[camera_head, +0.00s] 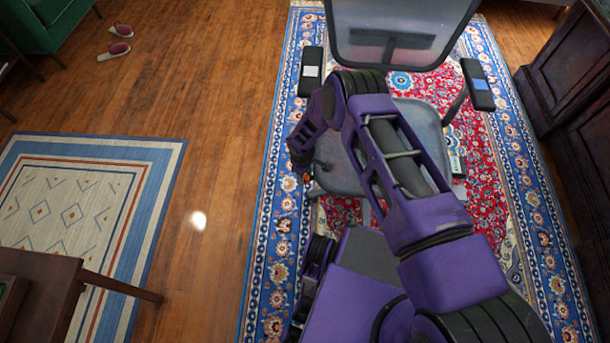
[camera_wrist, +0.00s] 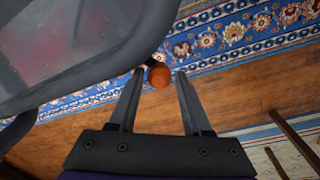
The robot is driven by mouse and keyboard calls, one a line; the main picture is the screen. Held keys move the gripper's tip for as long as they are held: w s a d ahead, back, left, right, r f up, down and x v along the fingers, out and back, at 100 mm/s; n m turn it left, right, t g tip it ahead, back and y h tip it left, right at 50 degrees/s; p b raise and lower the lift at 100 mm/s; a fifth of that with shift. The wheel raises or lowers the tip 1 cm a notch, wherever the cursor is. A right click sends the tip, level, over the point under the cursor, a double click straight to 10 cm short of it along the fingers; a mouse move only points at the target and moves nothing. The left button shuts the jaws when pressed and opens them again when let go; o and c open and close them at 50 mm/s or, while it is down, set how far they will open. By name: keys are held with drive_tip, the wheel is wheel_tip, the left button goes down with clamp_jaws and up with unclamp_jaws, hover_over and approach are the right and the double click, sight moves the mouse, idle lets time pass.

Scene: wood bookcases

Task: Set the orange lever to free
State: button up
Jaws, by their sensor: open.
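The orange lever (camera_wrist: 160,77) is a round orange knob on a dark stem at the edge of the chair seat (camera_wrist: 75,45). In the wrist view my gripper (camera_wrist: 159,72) is open, with its two fingertips on either side of the knob and a gap to each. I cannot tell the depth between them. In the head view the office chair's grey seat (camera_head: 424,118) is partly covered by my purple arm. My gripper (camera_head: 303,172) hangs at the seat's left side, with a small orange spot of the lever (camera_head: 307,180) just below it.
The chair's mesh back (camera_head: 395,35), left armrest (camera_head: 311,70) and right armrest (camera_head: 478,85) rise around the seat. The chair stands on a patterned rug (camera_head: 285,205). Dark cabinets (camera_head: 570,90) line the right. A wooden table (camera_head: 45,295) stands lower left. Bare floor (camera_head: 215,130) lies left.

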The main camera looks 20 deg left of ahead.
clamp_jaws()
idle(1.3)
